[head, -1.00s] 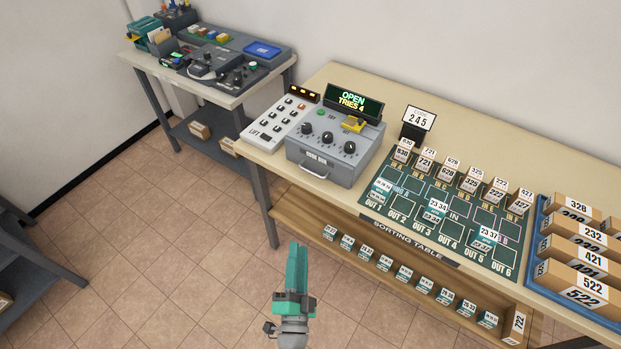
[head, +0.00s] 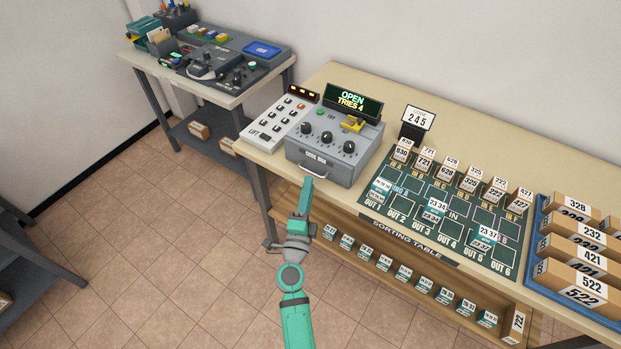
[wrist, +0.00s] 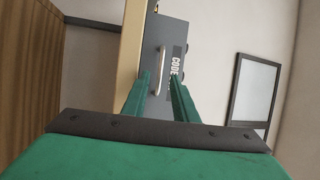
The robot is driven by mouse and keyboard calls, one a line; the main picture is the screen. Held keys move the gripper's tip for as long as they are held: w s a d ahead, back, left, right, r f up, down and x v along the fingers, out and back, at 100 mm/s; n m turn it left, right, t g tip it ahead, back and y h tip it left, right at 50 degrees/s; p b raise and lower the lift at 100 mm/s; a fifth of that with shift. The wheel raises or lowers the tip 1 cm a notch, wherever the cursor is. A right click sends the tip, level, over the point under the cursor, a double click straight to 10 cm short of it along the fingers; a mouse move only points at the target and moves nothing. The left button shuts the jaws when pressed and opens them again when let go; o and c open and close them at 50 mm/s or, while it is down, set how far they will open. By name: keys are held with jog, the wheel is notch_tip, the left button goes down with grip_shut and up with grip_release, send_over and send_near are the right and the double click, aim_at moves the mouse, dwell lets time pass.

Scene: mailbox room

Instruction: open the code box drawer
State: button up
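The code box (head: 335,146) is a grey box with three black knobs, standing on the table near its left front edge. Its display (head: 352,99) reads OPEN, TRIES 4. The drawer handle (head: 313,173) is a pale bar on the front face, under the CODE BOX label; the drawer looks shut. My gripper (head: 306,188) is just in front of the handle. In the wrist view, the two green fingers (wrist: 158,82) are apart, and the handle (wrist: 161,71) shows between and beyond their tips. I cannot tell any contact.
A white keypad (head: 279,118) stands left of the box. The sorting table (head: 452,130) carries a green grid mat with small parcels to the right. A blue tray (head: 536,262) holds larger boxes. A shelf (head: 400,262) with several parcels lies below the tabletop.

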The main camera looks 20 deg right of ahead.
jog(key=shift+x, duration=2)
grip_shut()
